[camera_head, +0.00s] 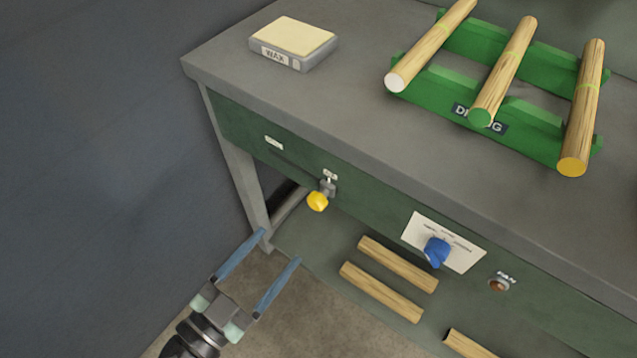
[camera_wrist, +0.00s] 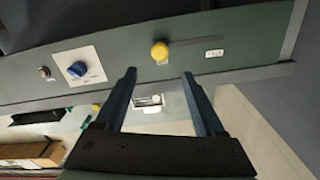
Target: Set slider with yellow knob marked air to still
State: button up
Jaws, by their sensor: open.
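The slider's yellow knob (camera_head: 318,201) sticks out from the green front panel of the bench, on a grey stem just below a small white label (camera_head: 330,175). In the wrist view the yellow knob (camera_wrist: 159,51) sits at one end of a dark slot (camera_wrist: 196,42) that runs toward another small white label (camera_wrist: 214,53). The writing on both labels is too small to read. My gripper (camera_head: 280,248) is open and empty, lower left of the knob and apart from it. In the wrist view the fingertips (camera_wrist: 159,74) point toward the panel, with the knob beyond the gap between them.
A blue rotary knob (camera_head: 437,252) on a white plate and a round fan button (camera_head: 499,285) are right of the slider. A wax block (camera_head: 292,44) and a green rack (camera_head: 545,143) with wooden rods are on the benchtop. More rods (camera_head: 382,291) lie below.

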aim_at(314, 206)
jog(key=x, duration=1.2)
jog(key=shift+w, duration=0.1)
grip_shut()
dwell(1.0)
